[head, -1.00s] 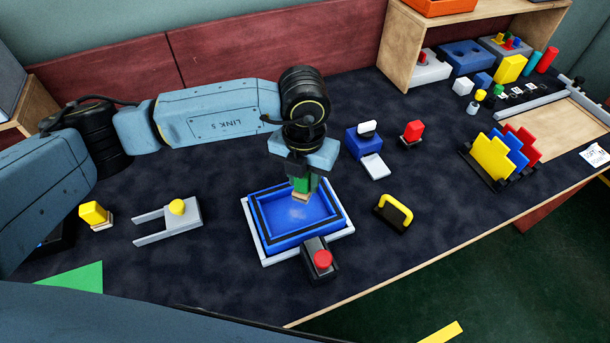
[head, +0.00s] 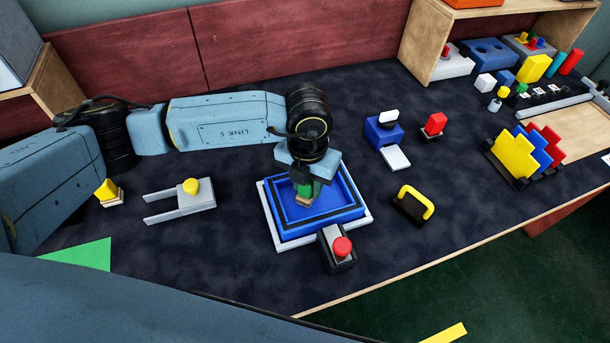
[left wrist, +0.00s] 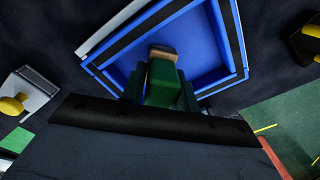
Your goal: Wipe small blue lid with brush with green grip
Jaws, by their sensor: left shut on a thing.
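The small blue lid (head: 345,208) is a shallow blue tray with a raised rim and a black line inside. It lies on a white base plate (head: 284,243) and also shows in the left wrist view (left wrist: 205,38). My left gripper (head: 306,180) points down over the lid's left-middle part and is shut on the brush with green grip (head: 304,190). In the left wrist view the brush (left wrist: 160,85) has its tan end over the lid's blue floor. I cannot tell whether the bristles touch it. My right gripper is not in view.
A black box with a red button (head: 341,247) stands at the lid's front edge. A black block with a yellow handle (head: 412,205) is to the right. A grey fork-shaped piece with a yellow knob (head: 190,187) is to the left. The mat in front is clear.

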